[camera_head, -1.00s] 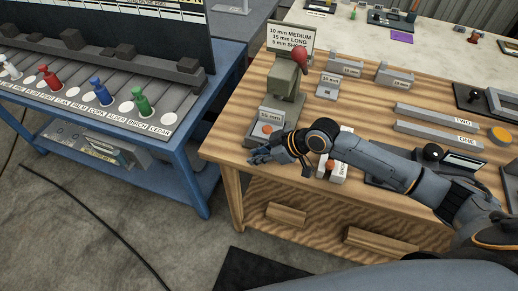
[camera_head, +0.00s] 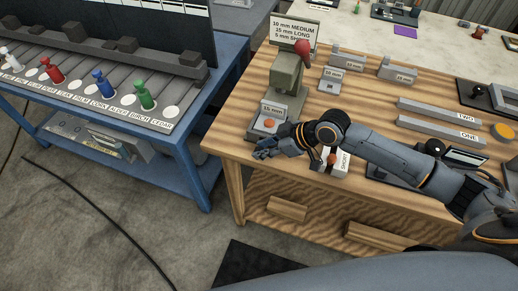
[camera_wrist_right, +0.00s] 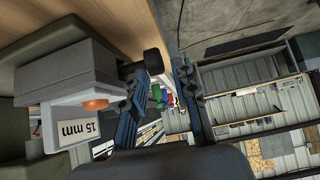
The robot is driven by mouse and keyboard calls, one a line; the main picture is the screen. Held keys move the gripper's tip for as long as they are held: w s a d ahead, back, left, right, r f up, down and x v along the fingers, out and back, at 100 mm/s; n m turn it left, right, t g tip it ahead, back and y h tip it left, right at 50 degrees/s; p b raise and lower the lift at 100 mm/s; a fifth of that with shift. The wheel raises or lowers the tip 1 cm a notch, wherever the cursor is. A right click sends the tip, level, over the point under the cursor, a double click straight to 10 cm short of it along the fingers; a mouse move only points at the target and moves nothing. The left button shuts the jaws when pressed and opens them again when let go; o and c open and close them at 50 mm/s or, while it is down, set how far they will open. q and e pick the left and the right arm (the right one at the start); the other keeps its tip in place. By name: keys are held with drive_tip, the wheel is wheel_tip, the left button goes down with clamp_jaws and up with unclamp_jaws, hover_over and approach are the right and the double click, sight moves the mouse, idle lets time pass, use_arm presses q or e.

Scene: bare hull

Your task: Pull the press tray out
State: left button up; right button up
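The press (camera_head: 287,80) is grey-green with a red knob on its lever and stands at the left end of the wooden bench. Its tray (camera_head: 264,131) is light grey, with an orange disc and a "15 mm" label, and sits at the press's front. The tray also shows at left in the right wrist view (camera_wrist_right: 50,125), with a black knob (camera_wrist_right: 152,61) on a short stem. My right gripper (camera_head: 265,150) is at the tray's front edge. In the wrist view its fingers (camera_wrist_right: 165,95) are apart, and the knob is close to one fingertip; contact is unclear. My left gripper is out of view.
A block labelled "SHORT" (camera_head: 336,162) stands under my right forearm. Labelled grey blocks (camera_head: 398,70) and long bars (camera_head: 440,120) lie farther right on the bench. A blue table (camera_head: 190,130) with coloured pegs stands left, across a gap.

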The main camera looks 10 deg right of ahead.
drive_tip(key=v, duration=0.9)
drive_tip(key=shift+s+d+r, duration=0.2)
drive_tip(key=shift+s+d, duration=0.05)
drive_tip(key=shift+d, duration=0.05)
drive_tip(key=s+a+f+m, duration=0.1)
drive_tip(key=s+a+f, duration=0.5)
drive_tip(key=s+a, duration=0.1)
drive_tip(key=s+d+f+m+g+h, duration=0.1)
drive_tip(key=s+d+f+m+h, duration=0.3)
drive_tip(key=s+d+m+h, duration=0.6)
drive_tip(key=s+a+f+n+g+y, duration=0.1)
drive_tip(key=s+f+n+g+y, duration=0.2)
drive_tip(key=f, duration=2.5)
drive_tip(key=s+d+f, duration=0.2)
drive_tip(key=s+f, duration=1.3)
drive_tip(key=s, duration=0.3)
drive_tip(key=shift+d+m, duration=0.4)
